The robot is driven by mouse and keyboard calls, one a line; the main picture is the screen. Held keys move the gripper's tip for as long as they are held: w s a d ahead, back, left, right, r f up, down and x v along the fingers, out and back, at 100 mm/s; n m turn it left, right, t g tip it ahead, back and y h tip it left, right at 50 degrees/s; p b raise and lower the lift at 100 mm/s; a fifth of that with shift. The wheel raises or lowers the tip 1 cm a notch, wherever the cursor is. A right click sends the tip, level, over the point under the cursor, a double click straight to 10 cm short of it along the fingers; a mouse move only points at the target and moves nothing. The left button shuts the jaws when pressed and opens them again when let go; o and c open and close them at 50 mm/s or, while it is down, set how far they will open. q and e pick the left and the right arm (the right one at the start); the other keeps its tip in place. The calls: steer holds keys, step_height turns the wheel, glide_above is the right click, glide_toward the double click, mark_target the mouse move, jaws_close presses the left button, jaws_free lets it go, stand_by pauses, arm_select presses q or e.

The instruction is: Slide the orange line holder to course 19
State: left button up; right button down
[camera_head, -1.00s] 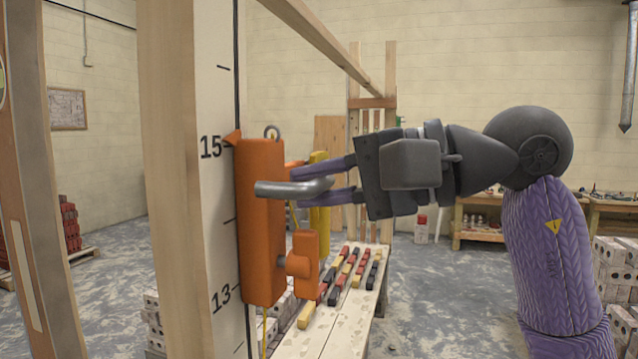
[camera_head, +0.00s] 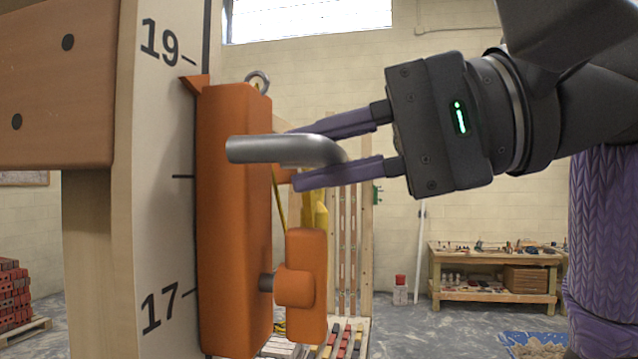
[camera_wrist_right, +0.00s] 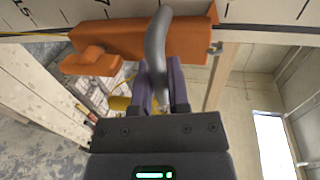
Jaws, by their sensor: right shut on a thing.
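The orange line holder (camera_head: 234,215) sits upright against the pale marked board (camera_head: 160,215). Its pointed tab (camera_head: 194,84) at the top left is slightly below the tick by the number 19 (camera_head: 160,42). The holder also shows across the top of the right wrist view (camera_wrist_right: 125,40). Its grey bent handle (camera_head: 275,149) sticks out to the front, and also shows in the right wrist view (camera_wrist_right: 157,45). My right gripper (camera_head: 300,160) is shut on this handle, with one purple finger above and one below it. My left gripper is not in view.
An orange knob (camera_head: 305,285) sticks out of the holder's lower right side. A wooden beam (camera_head: 55,85) crosses at the upper left. A workbench (camera_head: 495,270) stands far back at the right.

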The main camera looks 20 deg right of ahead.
steer(key=shift+r, duration=0.8)
steer(key=c, duration=0.6)
jaws_free()
steer(key=shift+d, duration=0.1)
steer(key=b+v, duration=0.1)
steer(key=v, duration=0.8)
steer(key=shift+s+d+r, duration=0.1)
steer(key=shift+s+d, duration=0.2)
